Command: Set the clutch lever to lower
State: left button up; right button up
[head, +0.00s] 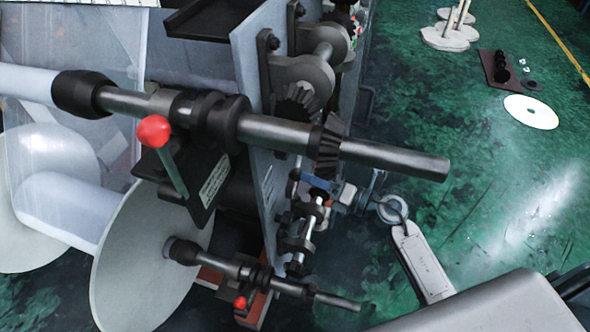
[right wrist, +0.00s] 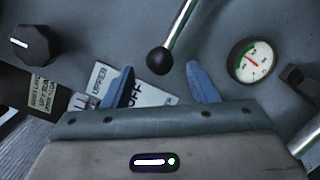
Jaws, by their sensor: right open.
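In the right wrist view a lever with a bright metal rod and a black ball knob (right wrist: 161,61) hangs down from the top of a grey panel. A white label (right wrist: 140,97) behind it reads UPPER and OFF; its rest is hidden by my gripper. My right gripper (right wrist: 159,73) is open, its blue fingers on either side of the knob, with gaps on both sides. I cannot tell how deep the knob is between them. In the head view the right gripper (head: 305,183) is beside the upright panel (head: 258,150); the black knob cannot be made out there. My left gripper is not in view.
A round gauge (right wrist: 250,61) is right of the lever, a black dial (right wrist: 34,44) left. In the head view a long shaft (head: 390,158) passes above my gripper. A red-knobbed lever (head: 154,131) is at left. The green floor (head: 490,200) at right is mostly clear.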

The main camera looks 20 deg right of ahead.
aim_at(296, 174)
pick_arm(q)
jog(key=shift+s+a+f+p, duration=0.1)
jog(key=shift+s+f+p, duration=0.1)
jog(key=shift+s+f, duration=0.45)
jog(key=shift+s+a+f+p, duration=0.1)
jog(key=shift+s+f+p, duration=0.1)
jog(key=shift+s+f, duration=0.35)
pick_arm(e)
jog(key=shift+x, duration=2.8)
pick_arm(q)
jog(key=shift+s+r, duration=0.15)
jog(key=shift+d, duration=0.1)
pick_arm(e)
grip_shut()
